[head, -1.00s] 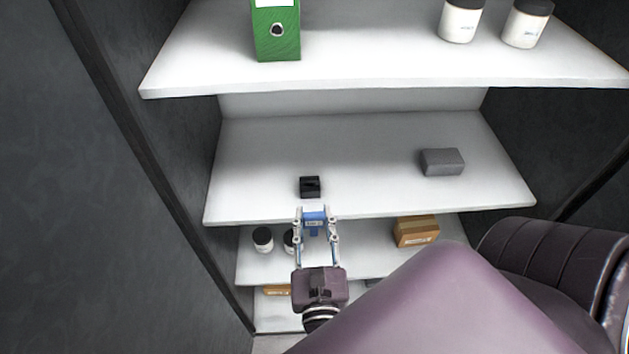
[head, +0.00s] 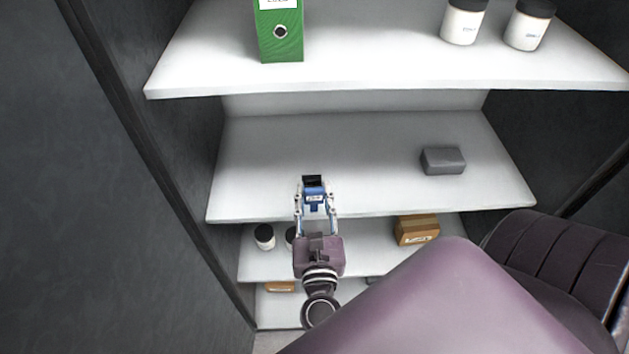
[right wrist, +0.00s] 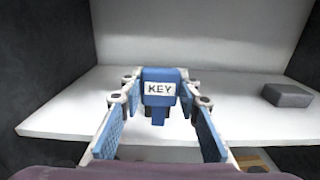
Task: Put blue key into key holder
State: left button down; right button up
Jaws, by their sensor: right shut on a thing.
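The blue key (head: 313,196) has a white label reading KEY, clear in the right wrist view (right wrist: 160,88). My right gripper (head: 314,190) is shut on the key, with a finger on each side of it. It holds the key at the front part of the middle shelf. A small black block (head: 312,180), which looks like the key holder, sits on that shelf directly beyond the key. The key partly covers it in the head view and hides most of it in the wrist view. I cannot tell whether the key touches or enters it. My left gripper is not in view.
A grey box (head: 443,160) lies on the middle shelf (head: 370,150) to the right. A cardboard box (head: 417,229) and jars stand below. A dark side wall rises at left.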

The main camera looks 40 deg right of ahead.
jog(key=shift+f+x, duration=0.35)
jog(key=shift+x, duration=1.4)
jog(key=shift+f+x, duration=0.35)
jog(key=shift+x, duration=1.4)
jog(key=shift+f+x, duration=0.35)
jog(key=shift+x, duration=1.4)
jog(key=shift+f+b, duration=1.3)
jog(key=o, duration=1.3)
jog(key=shift+o, duration=0.2)
jog(key=shift+s+a, duration=0.1)
jog(key=shift+a, duration=0.05)
